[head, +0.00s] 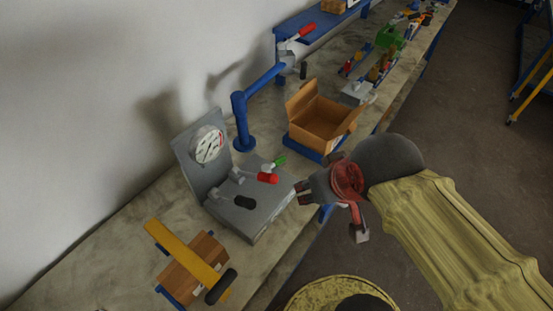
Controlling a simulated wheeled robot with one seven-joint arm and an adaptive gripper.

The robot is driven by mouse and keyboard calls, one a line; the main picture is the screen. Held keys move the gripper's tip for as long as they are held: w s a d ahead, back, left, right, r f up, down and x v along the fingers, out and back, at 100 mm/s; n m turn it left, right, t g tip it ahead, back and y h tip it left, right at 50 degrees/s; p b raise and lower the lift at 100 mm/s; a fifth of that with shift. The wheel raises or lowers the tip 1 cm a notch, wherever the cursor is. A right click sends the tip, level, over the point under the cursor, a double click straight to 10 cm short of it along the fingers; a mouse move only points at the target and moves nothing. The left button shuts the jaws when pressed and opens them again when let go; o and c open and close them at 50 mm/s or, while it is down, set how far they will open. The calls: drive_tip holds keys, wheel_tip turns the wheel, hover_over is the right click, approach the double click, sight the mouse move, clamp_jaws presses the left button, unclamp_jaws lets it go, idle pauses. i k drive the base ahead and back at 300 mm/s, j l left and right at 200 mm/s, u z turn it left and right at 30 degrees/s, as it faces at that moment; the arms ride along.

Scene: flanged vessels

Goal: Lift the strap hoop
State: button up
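My gripper (332,214) hangs over the front edge of the workbench, to the right of the grey gauge box. Its grey fingers are spread apart, some toward the left and one downward, with nothing seen between them. I cannot make out a strap hoop for certain. A yellow bar (184,252) lies across a wooden block (193,270) at the near end of the bench, with a black grip beside it. My gripper is apart from it, up and to the right.
The grey box with a dial gauge (207,145) and levers stands on the bench (75,268). Behind it are a blue post (241,120) and an open cardboard box (318,124). Several small items lie farther back.

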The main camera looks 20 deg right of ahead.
sight(219, 285)
drive_tip(key=u, duration=1.65)
drive_tip(key=k+l+z, duration=0.1)
drive_tip(key=k+l, duration=0.25)
drive_tip(key=l, duration=0.25)
drive_tip(key=k+l+z, duration=0.15)
drive_tip(key=k+l, duration=0.2)
drive_tip(key=l, duration=0.3)
drive_tip(key=z, duration=0.05)
